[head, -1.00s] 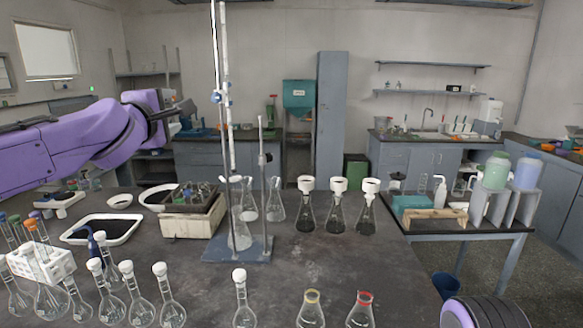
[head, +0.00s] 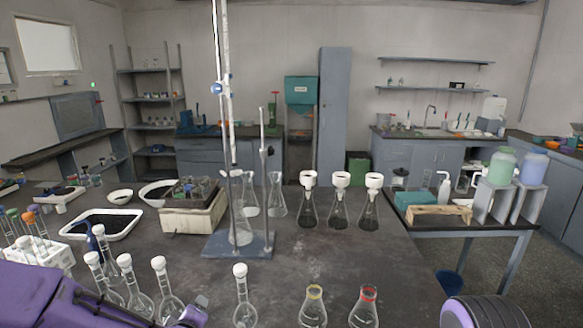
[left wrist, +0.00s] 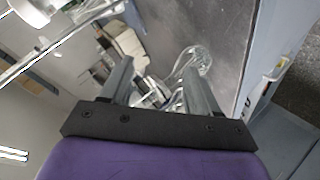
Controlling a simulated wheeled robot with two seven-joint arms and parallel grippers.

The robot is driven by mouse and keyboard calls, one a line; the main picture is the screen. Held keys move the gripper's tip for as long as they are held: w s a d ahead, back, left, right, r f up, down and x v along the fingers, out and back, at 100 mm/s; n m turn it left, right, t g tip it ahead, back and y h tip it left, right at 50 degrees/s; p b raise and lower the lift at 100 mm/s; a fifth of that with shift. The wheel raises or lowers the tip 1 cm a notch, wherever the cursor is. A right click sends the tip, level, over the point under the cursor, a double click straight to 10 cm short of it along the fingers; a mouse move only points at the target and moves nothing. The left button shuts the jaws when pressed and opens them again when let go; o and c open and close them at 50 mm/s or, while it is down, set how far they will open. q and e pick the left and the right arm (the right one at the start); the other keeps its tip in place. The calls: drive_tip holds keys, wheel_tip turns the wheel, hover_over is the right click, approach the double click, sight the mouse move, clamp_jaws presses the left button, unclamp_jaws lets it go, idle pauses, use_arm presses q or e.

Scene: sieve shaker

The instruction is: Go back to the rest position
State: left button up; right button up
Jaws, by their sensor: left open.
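My left arm comes in low at the lower left of the head view. Its purple links lie in front of the near left part of the bench, and the gripper's jaws cannot be made out clearly there. In the left wrist view my left gripper (left wrist: 158,72) is open, with its two grey fingers apart. Nothing is held between them; blurred glassware shows beyond. My right gripper does not show; only a purple part of my body is at the bottom right of the head view.
Several white-capped flasks (head: 241,298) stand along the bench's near side, close to my left arm. A burette stand (head: 238,245) stands mid-bench. A white-rimmed tray (head: 130,226) and a test-tube rack (head: 55,258) are at left.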

use_arm(q)
drive_tip(key=s+a+f+m+g+b, duration=0.1)
drive_tip(key=s+a+f+m+g, duration=0.1)
drive_tip(key=s+f, duration=0.7)
drive_tip(key=s+a+f+m+g+b, duration=0.1)
drive_tip(key=s+a+f+m+g, duration=0.1)
drive_tip(key=s+f, duration=0.7)
drive_tip(key=s+a+f+m+g+y+b, duration=0.1)
drive_tip(key=s+f, duration=0.7)
drive_tip(key=s, duration=0.9)
drive_tip(key=a+m+g, duration=0.1)
drive_tip(key=a+g, duration=0.1)
drive_tip(key=g, duration=0.1)
drive_tip(key=shift+f, duration=0.4)
